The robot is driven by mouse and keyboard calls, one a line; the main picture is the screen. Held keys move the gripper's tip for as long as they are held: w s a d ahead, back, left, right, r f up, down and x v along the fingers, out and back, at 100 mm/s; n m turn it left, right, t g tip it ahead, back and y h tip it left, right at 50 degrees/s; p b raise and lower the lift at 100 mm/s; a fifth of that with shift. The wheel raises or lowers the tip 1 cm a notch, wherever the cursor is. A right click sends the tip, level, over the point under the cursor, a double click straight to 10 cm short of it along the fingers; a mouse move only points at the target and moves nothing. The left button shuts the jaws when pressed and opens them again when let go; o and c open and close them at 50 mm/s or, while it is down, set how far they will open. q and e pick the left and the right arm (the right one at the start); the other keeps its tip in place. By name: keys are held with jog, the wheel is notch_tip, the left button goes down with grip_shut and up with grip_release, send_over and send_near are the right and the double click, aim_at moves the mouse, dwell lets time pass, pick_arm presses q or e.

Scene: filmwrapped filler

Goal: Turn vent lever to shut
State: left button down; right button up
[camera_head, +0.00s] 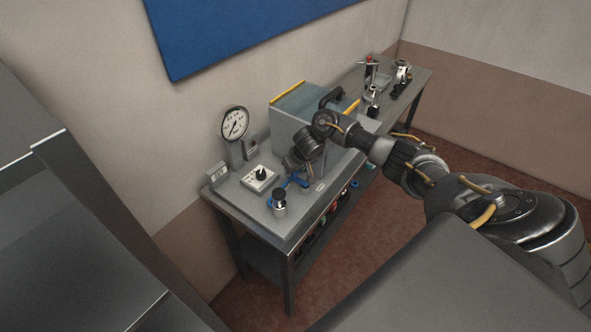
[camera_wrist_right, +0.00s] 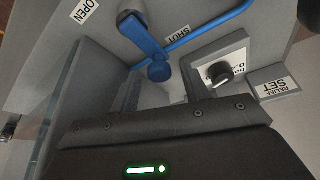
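The blue vent lever (camera_wrist_right: 145,42) runs from a grey hub (camera_wrist_right: 131,10) down to a round blue end knob (camera_wrist_right: 159,71) in the right wrist view. An OPEN label (camera_wrist_right: 84,10) lies left of the hub and a SHUT label (camera_wrist_right: 178,31) lies right of the lever. The lever points between them. My right gripper (camera_wrist_right: 162,90) is open, with its fingers apart on either side of the end knob; I cannot tell if they touch it. In the head view, blue parts (camera_head: 295,182) show beneath my right gripper (camera_head: 291,168), which partly hides them. My left gripper is not in view.
A dial plate with a black knob (camera_wrist_right: 221,72) and a RELIEF SET label (camera_wrist_right: 272,88) sit close to the right finger. A pressure gauge (camera_head: 235,122), a clear-topped chamber (camera_head: 301,107) and a black-capped metal cylinder (camera_head: 280,203) stand on the grey bench (camera_head: 247,212).

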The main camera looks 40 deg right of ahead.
jog(key=shift+s+r, duration=0.15)
jog(key=shift+r, duration=0.3)
jog(key=v, duration=0.9)
jog(key=shift+r, duration=0.35)
jog(key=shift+s, duration=0.2)
jog(key=shift+a, duration=0.1)
